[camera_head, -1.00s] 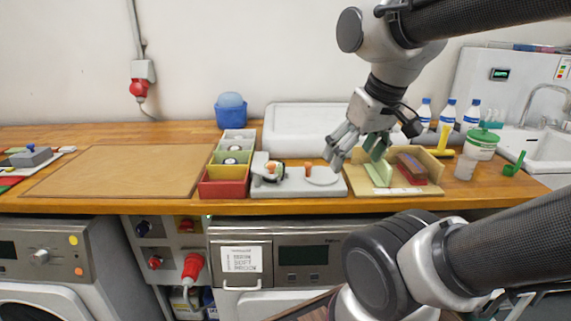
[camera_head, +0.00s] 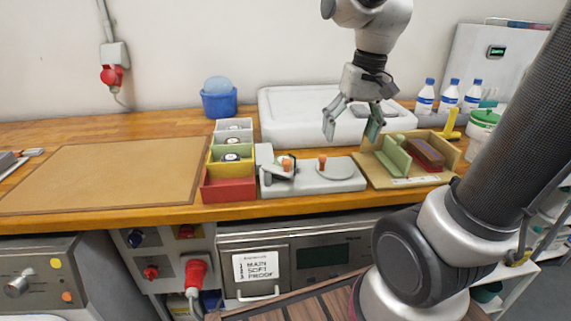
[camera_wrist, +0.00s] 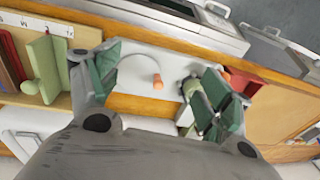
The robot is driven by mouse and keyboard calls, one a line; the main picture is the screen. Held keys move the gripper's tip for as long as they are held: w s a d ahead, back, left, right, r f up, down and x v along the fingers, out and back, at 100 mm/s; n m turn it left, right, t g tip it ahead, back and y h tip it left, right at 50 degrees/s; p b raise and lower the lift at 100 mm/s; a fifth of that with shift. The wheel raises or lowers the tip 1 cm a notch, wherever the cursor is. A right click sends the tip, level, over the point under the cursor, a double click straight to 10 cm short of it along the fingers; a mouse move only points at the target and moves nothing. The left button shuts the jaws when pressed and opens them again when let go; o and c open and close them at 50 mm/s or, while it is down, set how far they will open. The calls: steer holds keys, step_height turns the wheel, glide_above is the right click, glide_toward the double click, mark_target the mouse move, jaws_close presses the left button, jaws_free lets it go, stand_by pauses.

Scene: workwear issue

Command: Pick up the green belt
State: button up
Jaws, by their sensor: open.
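A light green piece (camera_head: 393,157) stands upright in the shallow tan tray (camera_head: 437,177) at the right; it also shows at the left of the wrist view (camera_wrist: 45,70). I cannot tell for sure whether it is the belt. A small dark green roll (camera_wrist: 197,100) sits in the pale fixture in the wrist view, partly hidden by a finger. My gripper (camera_head: 352,128) points down with its green-padded fingers apart and nothing between them. It is above the worktop, behind the fixture and left of the tray's green piece. The wrist view shows the open fingers (camera_wrist: 158,75) over the fixture.
The pale fixture (camera_head: 335,184) has orange knobs. Left of it are stacked bins with a red front one (camera_head: 228,190) and a blue tub (camera_head: 219,104). A dark red-brown piece (camera_head: 428,152) lies in the tray. Bottles (camera_head: 449,96) stand behind. The brown mat (camera_head: 100,178) is clear.

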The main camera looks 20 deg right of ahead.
steer(key=w+a+f+m+g+y, duration=0.1)
steer(key=w+a+f+m+g, duration=0.2)
steer(key=w, duration=0.5)
steer(key=m+y, duration=0.2)
steer(key=m, duration=0.5)
glide_above(285, 156)
steer(key=d, duration=0.2)
steer(key=f, duration=0.1)
steer(key=x, duration=0.8)
steer(key=shift+w+d+f, duration=0.1)
steer(key=shift+w+d, duration=0.1)
steer(key=shift+d, duration=0.05)
steer(key=c, duration=1.2)
